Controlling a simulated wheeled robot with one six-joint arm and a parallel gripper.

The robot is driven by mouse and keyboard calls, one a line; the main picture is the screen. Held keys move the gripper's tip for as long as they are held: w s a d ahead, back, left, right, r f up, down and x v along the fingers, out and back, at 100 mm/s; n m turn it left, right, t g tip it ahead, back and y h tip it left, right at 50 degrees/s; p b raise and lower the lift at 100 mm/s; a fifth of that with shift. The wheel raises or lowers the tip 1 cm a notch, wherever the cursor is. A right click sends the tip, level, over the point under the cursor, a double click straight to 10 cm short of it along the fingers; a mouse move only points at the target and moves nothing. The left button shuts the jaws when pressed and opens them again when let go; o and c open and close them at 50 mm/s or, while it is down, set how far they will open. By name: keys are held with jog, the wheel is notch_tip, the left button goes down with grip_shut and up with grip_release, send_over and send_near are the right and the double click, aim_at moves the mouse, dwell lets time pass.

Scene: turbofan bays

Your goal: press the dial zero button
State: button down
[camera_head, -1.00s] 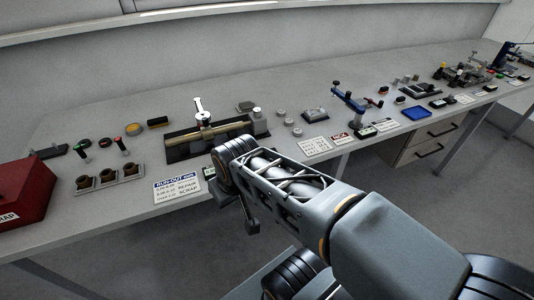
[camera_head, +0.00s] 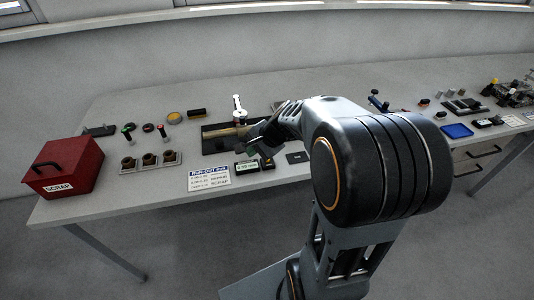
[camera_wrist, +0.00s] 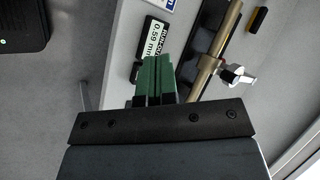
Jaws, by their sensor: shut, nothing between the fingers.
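The run-out display box (camera_head: 246,166) is a small dark box with a pale green screen near the bench's front edge. In the wrist view the display box (camera_wrist: 155,38) reads 0.59 mm; its lower end is partly behind my fingers. I cannot clearly make out a zero button on it. The dial gauge (camera_head: 239,103) stands behind, over a shaft lying in a dark fixture (camera_head: 216,142). My gripper (camera_head: 262,146) is above the bench, just right of the display and in front of the fixture. Its green fingers (camera_wrist: 158,68) are shut and empty.
A run-out card (camera_head: 209,177) lies left of the display. A red scrap box (camera_head: 68,167) and a holder with several brown cups (camera_head: 150,161) are further left. A flat black box (camera_head: 297,157) lies right of my gripper. A blue tray (camera_head: 457,131) is far right.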

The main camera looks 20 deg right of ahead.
jog(key=w+d+f+m+t+p, duration=0.1)
jog(key=w+d+m+t, duration=0.1)
jog(key=w+d+m, duration=0.5)
jog(key=shift+d+f+m+t+p, duration=0.3)
jog(key=shift+d+f+m+t, duration=0.15)
jog(key=shift+m, duration=0.15)
notch_tip(320, 180, down, 9)
jog(key=b, duration=0.7)
jog(key=shift+r, duration=0.15)
jog(key=shift+f+b, duration=0.95)
jog(key=shift+b, duration=0.35)
dwell(1.8)
jog(key=shift+r, duration=0.15)
jog(key=shift+r+p, duration=0.75)
jog(key=shift+r, duration=0.05)
jog(key=shift+r+p, duration=1.95)
jog(key=shift+r, duration=0.6)
